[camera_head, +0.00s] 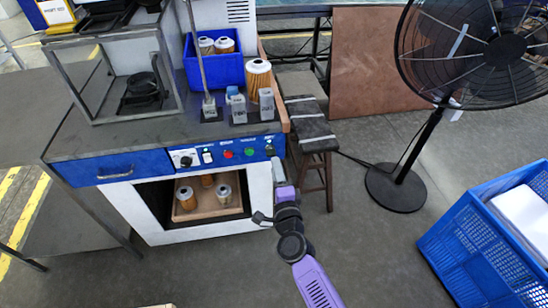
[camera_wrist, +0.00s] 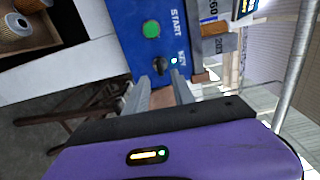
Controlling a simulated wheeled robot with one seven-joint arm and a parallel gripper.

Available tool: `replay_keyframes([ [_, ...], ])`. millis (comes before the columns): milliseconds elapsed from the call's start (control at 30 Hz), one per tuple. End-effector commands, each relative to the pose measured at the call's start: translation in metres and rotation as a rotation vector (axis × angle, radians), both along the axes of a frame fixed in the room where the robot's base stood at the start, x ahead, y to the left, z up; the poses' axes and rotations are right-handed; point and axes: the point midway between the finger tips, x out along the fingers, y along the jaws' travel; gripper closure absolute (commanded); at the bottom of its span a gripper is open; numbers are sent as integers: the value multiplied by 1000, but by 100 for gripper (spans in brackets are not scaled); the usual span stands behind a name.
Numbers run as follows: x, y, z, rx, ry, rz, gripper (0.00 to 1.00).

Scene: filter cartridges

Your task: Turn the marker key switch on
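The key switch (camera_wrist: 160,66) is a small black knob on the blue control panel, beside the word KEY. A small light next to it glows pale cyan. In the head view the key switch (camera_head: 270,150) is at the right end of the panel. My gripper (camera_wrist: 158,84) has its two grey fingers apart, pointing at the panel with the key switch ahead of the gap between them. The fingers look empty and short of the knob; contact cannot be told. In the head view my gripper (camera_head: 278,170) is just below the panel's right end.
A green START button (camera_wrist: 151,30) sits beside the key switch. The panel also has a red button (camera_head: 228,154) and a dial (camera_head: 186,161). Below is an open bay with a tray of cartridges (camera_head: 222,207). A stool (camera_head: 312,135) stands close on the right.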

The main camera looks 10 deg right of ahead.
Motion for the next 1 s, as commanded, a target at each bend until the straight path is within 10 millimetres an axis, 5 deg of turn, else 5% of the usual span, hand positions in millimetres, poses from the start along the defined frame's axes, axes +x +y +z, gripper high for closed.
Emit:
replay_keyframes([
  [233, -24, 1, 0, 0, 0, -1, 70],
  [867, -26, 1, 0, -23, 1, 1, 70],
  [1000, -23, 8, 29, -149, -54, 18, 70],
])
